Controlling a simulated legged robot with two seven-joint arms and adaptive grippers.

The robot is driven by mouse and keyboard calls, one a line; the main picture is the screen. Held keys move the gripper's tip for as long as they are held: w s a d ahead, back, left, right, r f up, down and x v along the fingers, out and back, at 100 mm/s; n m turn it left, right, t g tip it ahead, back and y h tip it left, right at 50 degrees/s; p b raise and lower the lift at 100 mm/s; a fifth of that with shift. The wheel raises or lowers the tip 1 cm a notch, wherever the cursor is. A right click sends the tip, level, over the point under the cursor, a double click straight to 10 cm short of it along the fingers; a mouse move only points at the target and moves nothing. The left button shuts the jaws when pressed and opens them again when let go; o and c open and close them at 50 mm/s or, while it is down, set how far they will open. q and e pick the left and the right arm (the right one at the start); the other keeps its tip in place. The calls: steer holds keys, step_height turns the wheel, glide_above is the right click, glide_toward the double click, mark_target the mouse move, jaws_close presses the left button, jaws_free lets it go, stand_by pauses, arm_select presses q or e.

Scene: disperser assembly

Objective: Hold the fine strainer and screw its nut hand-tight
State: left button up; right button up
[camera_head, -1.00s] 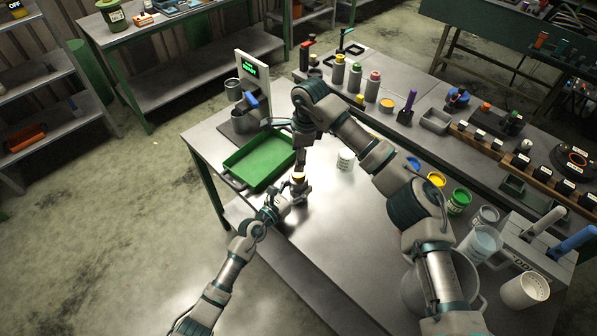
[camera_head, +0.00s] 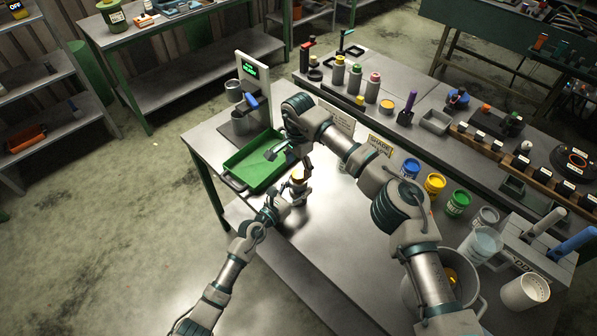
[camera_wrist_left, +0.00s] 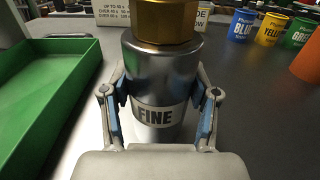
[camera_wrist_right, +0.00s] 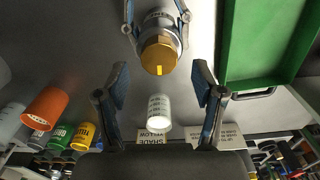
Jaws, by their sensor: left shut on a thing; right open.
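The fine strainer (camera_wrist_left: 160,85) is a silver cylinder labelled FINE, upright on the metal bench, with a brass hex nut (camera_wrist_left: 163,20) at its top. My left gripper (camera_wrist_left: 160,105) is shut on the strainer's body, one finger on each side. The nut also shows in the head view (camera_head: 298,175) and in the right wrist view (camera_wrist_right: 159,55), where it has a yellow mark. My right gripper (camera_wrist_right: 160,80) is open and empty above the strainer. Its spread fingers appear clear of the nut. The thread under the nut is hidden.
A green tray (camera_head: 255,160) lies left of the strainer. A white cup (camera_wrist_right: 158,112) stands beyond it, mostly behind my right arm in the head view. Blue (camera_head: 411,168), yellow (camera_head: 435,184) and green (camera_head: 458,201) paint pots stand to the right.

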mark_target(298, 173)
steer(key=shift+f, duration=1.6)
steer(key=c, duration=1.2)
steer(key=shift+o, duration=0.2)
